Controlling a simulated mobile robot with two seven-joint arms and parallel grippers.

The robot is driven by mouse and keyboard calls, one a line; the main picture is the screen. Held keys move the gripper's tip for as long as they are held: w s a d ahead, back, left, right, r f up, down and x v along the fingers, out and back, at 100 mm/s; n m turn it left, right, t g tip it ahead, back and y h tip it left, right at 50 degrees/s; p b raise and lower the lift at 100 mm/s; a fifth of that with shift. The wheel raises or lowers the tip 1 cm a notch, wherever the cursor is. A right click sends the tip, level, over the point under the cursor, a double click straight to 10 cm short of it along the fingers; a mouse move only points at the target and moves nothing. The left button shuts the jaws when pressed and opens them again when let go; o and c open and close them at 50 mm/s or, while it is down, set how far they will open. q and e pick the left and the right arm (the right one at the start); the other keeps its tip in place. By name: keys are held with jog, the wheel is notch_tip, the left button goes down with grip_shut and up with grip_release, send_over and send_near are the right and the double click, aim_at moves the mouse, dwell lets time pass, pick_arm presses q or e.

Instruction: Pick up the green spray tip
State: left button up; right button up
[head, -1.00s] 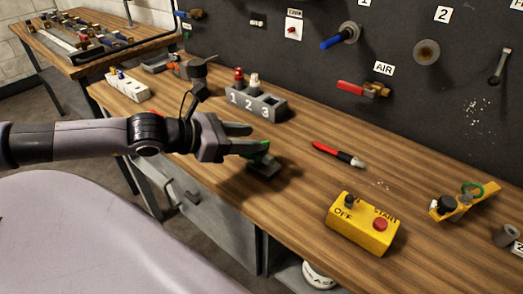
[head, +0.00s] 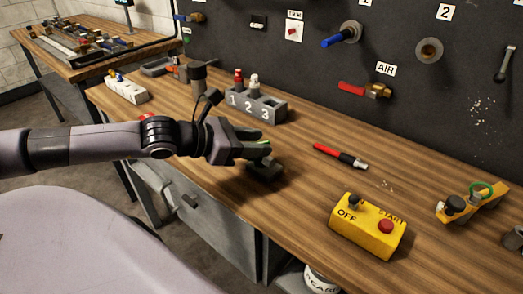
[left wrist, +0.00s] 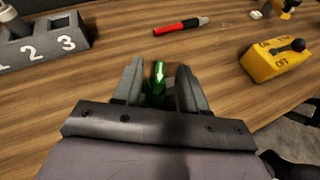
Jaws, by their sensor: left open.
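The green spray tip (left wrist: 158,77) shows between the two fingers of my left gripper (left wrist: 160,84) in the left wrist view. The fingers are open, one on each side of it, with gaps visible. In the head view only a sliver of green (head: 265,142) shows; the rest is hidden by my left gripper (head: 258,150). My right gripper is not in view.
A grey holder numbered 1, 2, 3 (head: 256,108) stands behind the gripper, with a red and a white tip in it. A red marker (head: 340,156) lies to the right. A yellow START/OFF box (head: 367,228) is nearer the front edge. Bench between them is clear.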

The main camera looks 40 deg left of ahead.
pick_arm(q)
jog(key=shift+x, duration=1)
grip_shut()
